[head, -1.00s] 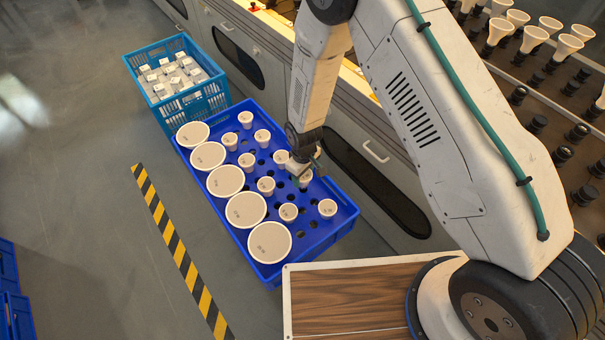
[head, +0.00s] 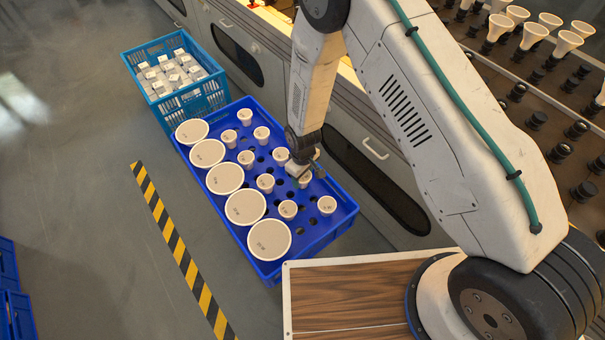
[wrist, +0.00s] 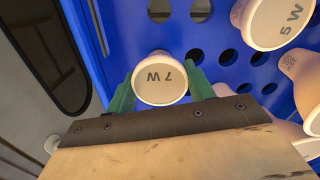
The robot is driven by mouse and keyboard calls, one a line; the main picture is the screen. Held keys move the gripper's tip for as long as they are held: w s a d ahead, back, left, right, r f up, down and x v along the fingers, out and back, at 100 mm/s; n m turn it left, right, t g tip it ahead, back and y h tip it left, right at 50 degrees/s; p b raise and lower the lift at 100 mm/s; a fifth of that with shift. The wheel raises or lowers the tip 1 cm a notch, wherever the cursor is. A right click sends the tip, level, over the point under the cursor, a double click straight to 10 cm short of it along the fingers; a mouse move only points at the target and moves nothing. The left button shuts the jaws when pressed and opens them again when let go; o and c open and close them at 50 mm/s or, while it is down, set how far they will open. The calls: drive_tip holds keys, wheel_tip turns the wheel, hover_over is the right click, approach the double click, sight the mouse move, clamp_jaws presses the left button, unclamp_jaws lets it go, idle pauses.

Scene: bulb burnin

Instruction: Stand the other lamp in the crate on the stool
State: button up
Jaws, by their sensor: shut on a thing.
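My gripper (head: 311,171) reaches down over the right side of a blue crate (head: 327,239). In the wrist view its green fingers (wrist: 161,88) are closed on both sides of a small pale lamp (wrist: 160,78) whose round face is marked with a 7 and a W. The same lamp (head: 305,181) is partly hidden by the gripper in the head view. I cannot tell whether it still sits in its hole or is raised. A neighbouring lamp (wrist: 280,22) is marked 5 W. No stool can be made out under either crate.
Large round-faced lamps (head: 246,207) line the blue crate's left side, with several small lamps and empty holes beside them. A teal crate (head: 187,103) of white boxes stands behind. A cabinet (head: 372,150) runs close along the right. Striped tape (head: 182,255) marks open floor on the left.

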drive_tip(key=shift+f, duration=0.65)
drive_tip(key=o, duration=1.1)
drive_tip(key=shift+c, duration=0.2)
wheel_tip(320, 180, up, 8)
drive_tip(key=shift+f, duration=0.1)
